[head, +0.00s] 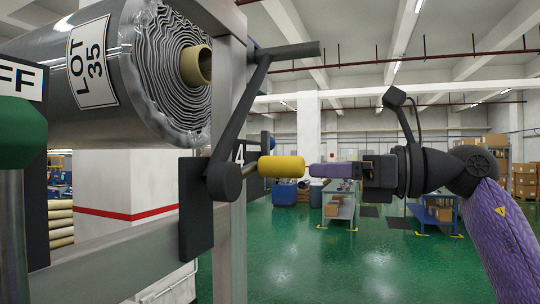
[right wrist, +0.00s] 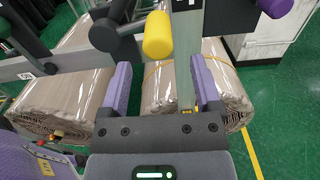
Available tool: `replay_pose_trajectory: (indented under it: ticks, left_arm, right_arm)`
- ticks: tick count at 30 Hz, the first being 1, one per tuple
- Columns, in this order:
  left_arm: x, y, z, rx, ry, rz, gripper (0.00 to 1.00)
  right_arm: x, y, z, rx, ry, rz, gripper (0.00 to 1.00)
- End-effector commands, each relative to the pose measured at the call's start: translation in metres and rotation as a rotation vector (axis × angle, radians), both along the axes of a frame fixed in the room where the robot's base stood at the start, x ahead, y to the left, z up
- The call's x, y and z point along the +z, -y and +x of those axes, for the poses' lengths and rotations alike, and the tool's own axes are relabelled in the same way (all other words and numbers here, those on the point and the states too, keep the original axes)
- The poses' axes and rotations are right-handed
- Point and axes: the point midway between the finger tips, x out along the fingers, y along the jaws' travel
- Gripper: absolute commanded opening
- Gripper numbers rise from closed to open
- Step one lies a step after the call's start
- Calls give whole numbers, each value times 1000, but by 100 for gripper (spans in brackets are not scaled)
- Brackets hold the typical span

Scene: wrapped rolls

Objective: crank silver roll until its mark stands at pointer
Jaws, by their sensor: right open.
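The silver roll (head: 150,75) hangs at the upper left of the head view, with a white LOT 35 label and a tan core. A dark crank arm (head: 243,115) stands beside its frame. A yellow handle (head: 281,166) sticks out to the right near the arm's lower end; it also shows in the right wrist view (right wrist: 158,36). My right gripper (head: 318,170) points at the handle's free end, apart from it. Its purple fingers (right wrist: 160,88) are open and empty, with the handle ahead of them. I cannot make out the mark or the pointer. My left gripper is out of view.
A metal post (head: 228,240) and a rail (head: 120,255) of the frame stand close left of the handle. A green knob (head: 20,133) is at the left edge. Wrapped beige rolls (right wrist: 60,90) lie below in the right wrist view. Open green floor (head: 320,260) spreads to the right.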

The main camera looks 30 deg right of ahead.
Motion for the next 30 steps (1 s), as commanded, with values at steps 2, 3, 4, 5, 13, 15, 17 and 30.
replay_pose_trajectory:
  ticks: [2,3,4,5,13,15,17,30]
  left_arm:
    - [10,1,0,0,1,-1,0]
    - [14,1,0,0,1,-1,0]
    - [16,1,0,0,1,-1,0]
    - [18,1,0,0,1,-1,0]
    - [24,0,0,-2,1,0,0]
    - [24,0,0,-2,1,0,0]
    - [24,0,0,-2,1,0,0]
    - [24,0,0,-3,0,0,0]
  right_arm:
    - [4,-14,15,7,1,1,81]
    - [4,-20,22,6,-1,2,81]
    - [4,-24,27,6,0,2,81]
    - [4,-28,32,6,0,3,81]
    - [1,-43,50,3,1,6,81]
    - [0,-43,50,3,1,6,81]
    - [0,-43,50,3,1,6,81]
    - [0,-43,50,3,0,6,0]
